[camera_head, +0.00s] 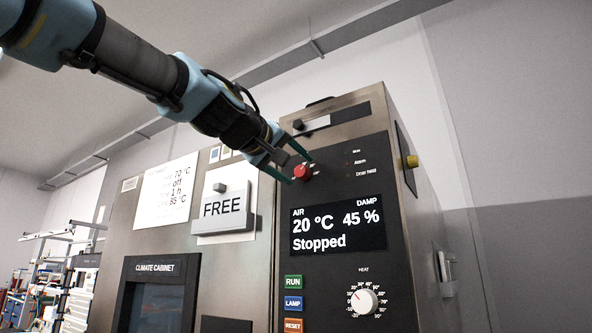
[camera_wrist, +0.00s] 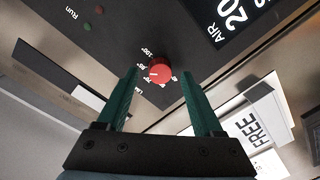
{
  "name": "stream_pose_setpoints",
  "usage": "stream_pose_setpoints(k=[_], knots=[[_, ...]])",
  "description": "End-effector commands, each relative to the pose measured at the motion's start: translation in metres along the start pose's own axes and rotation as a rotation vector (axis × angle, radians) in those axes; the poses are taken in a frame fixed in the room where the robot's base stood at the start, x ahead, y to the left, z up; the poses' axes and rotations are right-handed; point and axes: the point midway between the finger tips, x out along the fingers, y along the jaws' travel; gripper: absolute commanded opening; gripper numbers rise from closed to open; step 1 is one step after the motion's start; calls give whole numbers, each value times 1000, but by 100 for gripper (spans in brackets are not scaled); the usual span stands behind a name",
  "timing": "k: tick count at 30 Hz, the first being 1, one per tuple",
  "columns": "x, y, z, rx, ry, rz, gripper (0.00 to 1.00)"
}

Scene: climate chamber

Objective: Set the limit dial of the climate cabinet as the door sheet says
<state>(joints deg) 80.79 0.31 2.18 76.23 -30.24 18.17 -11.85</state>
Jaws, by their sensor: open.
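The climate cabinet (camera_head: 265,240) has a dark control panel on the right. The red limit dial (camera_head: 302,172) sits high on that panel; it also shows in the wrist view (camera_wrist: 160,72) with a white scale around it, partly hidden. My gripper (camera_head: 294,167) is open, with its green fingers on either side of the red dial. In the wrist view the dial lies between and just beyond the fingertips; contact cannot be told.
The display (camera_head: 338,224) reads 20 °C, 45 %, Stopped. Below are the RUN (camera_head: 293,281), LAMP (camera_head: 293,303) and RESET (camera_head: 293,325) buttons and a white HEAT dial (camera_head: 363,301). A FREE sign (camera_head: 222,208) hangs on the door close to my gripper. A yellow knob (camera_head: 411,161) is on the side.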

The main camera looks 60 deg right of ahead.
Motion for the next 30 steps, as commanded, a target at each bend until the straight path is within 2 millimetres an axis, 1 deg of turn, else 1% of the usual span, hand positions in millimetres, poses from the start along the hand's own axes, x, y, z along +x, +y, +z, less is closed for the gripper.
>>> stream_pose_setpoints(k=[9,12,15,20,30], knots=[[-63,-2,2,0,3,1,68],[-78,-2,2,0,2,0,68],[-90,-2,2,0,1,0,68],[-97,-1,1,0,0,0,68],[-97,0,1,0,-1,0,68]])
